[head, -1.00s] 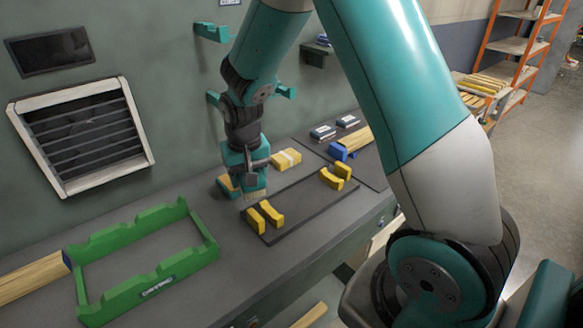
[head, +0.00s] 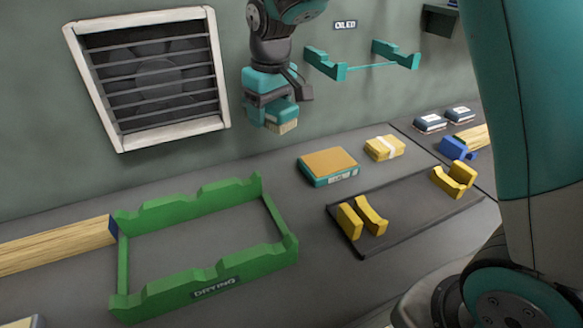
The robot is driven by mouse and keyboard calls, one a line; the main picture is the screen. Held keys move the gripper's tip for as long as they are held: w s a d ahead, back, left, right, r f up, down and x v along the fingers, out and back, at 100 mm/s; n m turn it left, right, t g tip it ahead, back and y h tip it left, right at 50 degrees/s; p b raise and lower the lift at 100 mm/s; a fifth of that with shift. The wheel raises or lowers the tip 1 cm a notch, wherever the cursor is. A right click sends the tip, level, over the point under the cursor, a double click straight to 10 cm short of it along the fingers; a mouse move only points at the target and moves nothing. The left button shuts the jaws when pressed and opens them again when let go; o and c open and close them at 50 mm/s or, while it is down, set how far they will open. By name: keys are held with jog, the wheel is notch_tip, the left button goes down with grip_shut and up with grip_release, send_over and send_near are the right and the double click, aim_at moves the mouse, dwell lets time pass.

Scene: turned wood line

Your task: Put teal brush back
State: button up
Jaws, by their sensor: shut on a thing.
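My gripper (head: 268,102) is shut on the teal brush (head: 281,113), which has pale tan bristles pointing down. The brush is held in the air in front of the wall, above the back of the bench. Part of the brush is hidden by the gripper.
A green rack marked DRYING (head: 205,282) stands front left. Yellow cradles (head: 363,216) stand on a dark board. A banded yellow bundle (head: 384,148) lies behind it. Teal brackets (head: 325,64) marked OILED are on the wall. A vent (head: 148,75) is at left.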

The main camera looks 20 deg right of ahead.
aim_at(273, 180)
notch_tip(273, 180, down, 16)
jog(key=shift+d+f+p, duration=0.1)
jog(key=shift+p, duration=0.35)
jog(key=shift+f, duration=0.15)
jog(key=o, duration=0.8)
jog(key=shift+c, duration=0.2)
